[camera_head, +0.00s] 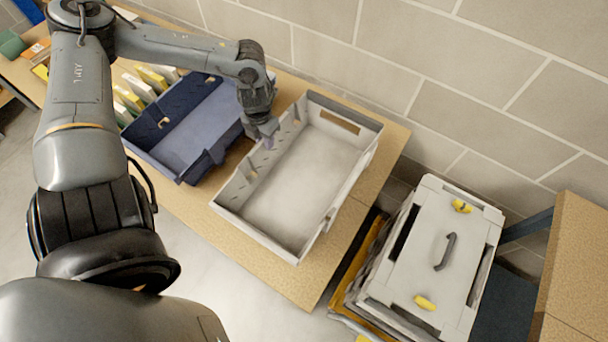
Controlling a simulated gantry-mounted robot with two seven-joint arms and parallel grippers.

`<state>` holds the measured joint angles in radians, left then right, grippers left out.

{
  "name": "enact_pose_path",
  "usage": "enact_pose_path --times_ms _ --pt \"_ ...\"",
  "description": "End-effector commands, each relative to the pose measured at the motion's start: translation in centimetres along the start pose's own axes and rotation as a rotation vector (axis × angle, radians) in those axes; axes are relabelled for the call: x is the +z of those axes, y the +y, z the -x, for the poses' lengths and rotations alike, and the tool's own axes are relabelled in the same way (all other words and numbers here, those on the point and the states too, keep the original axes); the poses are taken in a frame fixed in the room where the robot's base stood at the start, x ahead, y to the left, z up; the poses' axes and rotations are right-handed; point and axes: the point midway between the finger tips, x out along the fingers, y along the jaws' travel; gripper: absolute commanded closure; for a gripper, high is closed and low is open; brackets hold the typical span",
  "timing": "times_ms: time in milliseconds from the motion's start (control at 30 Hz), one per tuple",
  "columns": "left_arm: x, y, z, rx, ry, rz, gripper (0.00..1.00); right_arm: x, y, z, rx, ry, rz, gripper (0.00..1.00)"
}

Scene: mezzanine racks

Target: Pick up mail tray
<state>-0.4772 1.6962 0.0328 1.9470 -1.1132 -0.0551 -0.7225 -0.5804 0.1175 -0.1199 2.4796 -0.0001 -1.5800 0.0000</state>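A light grey, empty mail tray (290,187) lies on the wooden shelf top in the head view, with a cut-out handle in its far short wall. A blue tray (185,150) lies just left of it. My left gripper (263,138) points down at the grey tray's left wall, near its far left part. The fingers are small and dark here, and I cannot tell whether they are apart, shut or touching the wall. My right gripper is not in view.
A grey lidded case (440,262) with a dark handle and yellow latches stands right of the shelf, on a stack. Upright files (140,88) stand left of the blue tray. A block wall (380,60) runs behind. Bare wood (320,272) shows in front of the grey tray.

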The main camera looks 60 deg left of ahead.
Motion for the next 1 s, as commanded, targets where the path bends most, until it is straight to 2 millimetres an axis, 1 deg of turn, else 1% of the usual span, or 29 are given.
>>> enact_pose_path --times_ms 33,133,167,1000 --pt "0.0 0.0 0.0 0.0 0.0 0.0 0.82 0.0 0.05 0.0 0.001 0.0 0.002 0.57" --pt "-0.01 -0.01 0.0 0.0 0.0 0.0 0.97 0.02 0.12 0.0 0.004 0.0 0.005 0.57" --pt "-0.01 -0.01 0.0 0.0 0.0 0.0 1.0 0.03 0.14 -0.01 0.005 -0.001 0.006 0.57" --pt "-0.04 0.03 -0.04 0.001 0.001 0.0 1.0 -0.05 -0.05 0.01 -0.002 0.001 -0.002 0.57"
